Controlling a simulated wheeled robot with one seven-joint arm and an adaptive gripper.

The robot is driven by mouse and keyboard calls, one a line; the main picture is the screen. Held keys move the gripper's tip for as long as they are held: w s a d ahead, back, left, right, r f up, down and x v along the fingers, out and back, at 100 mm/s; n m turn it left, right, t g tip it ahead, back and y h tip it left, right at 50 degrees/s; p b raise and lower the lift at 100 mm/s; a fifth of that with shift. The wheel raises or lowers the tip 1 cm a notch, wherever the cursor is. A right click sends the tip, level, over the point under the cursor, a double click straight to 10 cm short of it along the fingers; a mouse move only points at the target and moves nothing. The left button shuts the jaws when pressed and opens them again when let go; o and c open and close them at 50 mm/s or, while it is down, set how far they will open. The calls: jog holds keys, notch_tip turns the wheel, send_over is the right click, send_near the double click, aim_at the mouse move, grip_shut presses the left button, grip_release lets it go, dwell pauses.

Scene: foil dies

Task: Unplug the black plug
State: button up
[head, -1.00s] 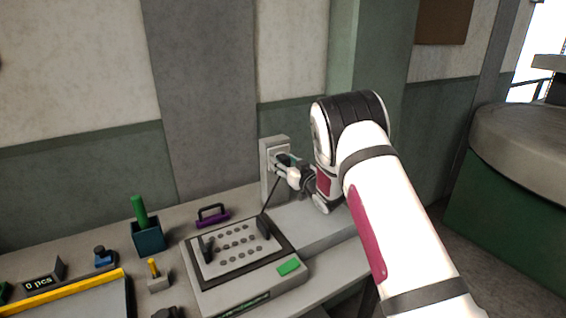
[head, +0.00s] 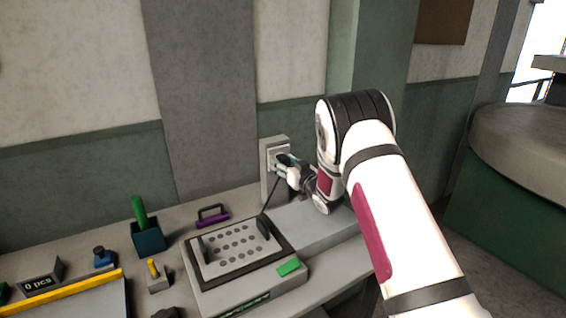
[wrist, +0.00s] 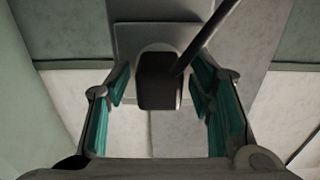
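The black plug (wrist: 158,82) shows in the middle of the wrist view, against a grey socket plate on the wall; its cord (wrist: 208,35) runs off to the upper right. My gripper (wrist: 160,84) is open, with a teal-padded finger on each side of the plug and a visible gap on both sides. In the head view my gripper (head: 287,163) is close in front of the wall socket panel (head: 267,150) and hides most of the plug. The cord (head: 271,196) runs down from there to the foil-die machine.
The machine (head: 245,280) with a perforated plate stands on the bench below the socket.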

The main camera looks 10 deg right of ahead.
aim_at(287, 164)
grip_shut()
jog(key=shift+s, duration=0.1)
jog(key=shift+p+v, duration=1.9)
jog(key=shift+v, duration=1.05)
